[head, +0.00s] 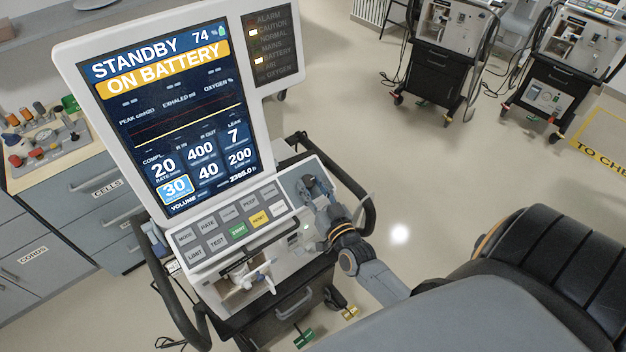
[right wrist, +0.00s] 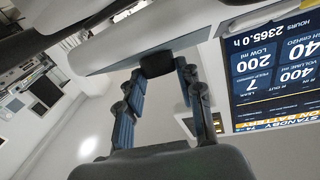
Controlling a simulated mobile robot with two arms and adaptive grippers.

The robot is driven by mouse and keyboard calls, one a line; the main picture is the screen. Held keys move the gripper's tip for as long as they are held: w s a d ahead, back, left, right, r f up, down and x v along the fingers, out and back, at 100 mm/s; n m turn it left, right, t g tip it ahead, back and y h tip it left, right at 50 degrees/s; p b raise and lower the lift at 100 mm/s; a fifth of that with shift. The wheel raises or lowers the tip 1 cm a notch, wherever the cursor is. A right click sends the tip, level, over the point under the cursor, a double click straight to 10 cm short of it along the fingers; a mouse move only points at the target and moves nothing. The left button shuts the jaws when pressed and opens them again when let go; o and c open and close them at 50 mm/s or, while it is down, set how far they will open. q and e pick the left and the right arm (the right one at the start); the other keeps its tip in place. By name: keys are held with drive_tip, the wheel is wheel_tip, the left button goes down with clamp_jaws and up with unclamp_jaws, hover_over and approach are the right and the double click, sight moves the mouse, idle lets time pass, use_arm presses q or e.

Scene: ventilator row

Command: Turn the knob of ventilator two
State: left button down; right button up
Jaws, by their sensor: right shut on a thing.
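The ventilator in front of me has a large screen (head: 160,115) reading "STANDBY" and "ON BATTERY", with a highlighted tile showing 30. Below it is a sloped panel with a keypad (head: 230,225). My right gripper (head: 315,187) is at the right part of this panel, beside the keys. In the right wrist view, a dark knob (right wrist: 157,65) on the pale panel sits between the fingertips of my right gripper (right wrist: 160,74), which is shut on it. The fingers largely hide the knob in the head view. My left gripper is not in view.
A handle rail (head: 365,205) curves close to my right arm. A bench with colored fittings (head: 40,135) stands at left. Two more machines (head: 435,55) (head: 565,60) stand at the back right. A dark padded seat (head: 545,260) is at right. The middle floor is clear.

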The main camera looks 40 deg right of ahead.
drive_tip(key=o, duration=1.2)
drive_tip(key=shift+s, duration=0.1)
drive_tip(key=s, duration=0.4)
drive_tip(key=s+a, duration=0.1)
drive_tip(key=s, duration=0.6)
drive_tip(key=shift+s+a+f, duration=0.1)
drive_tip(key=shift+s+a, duration=0.25)
drive_tip(key=shift+a, duration=0.05)
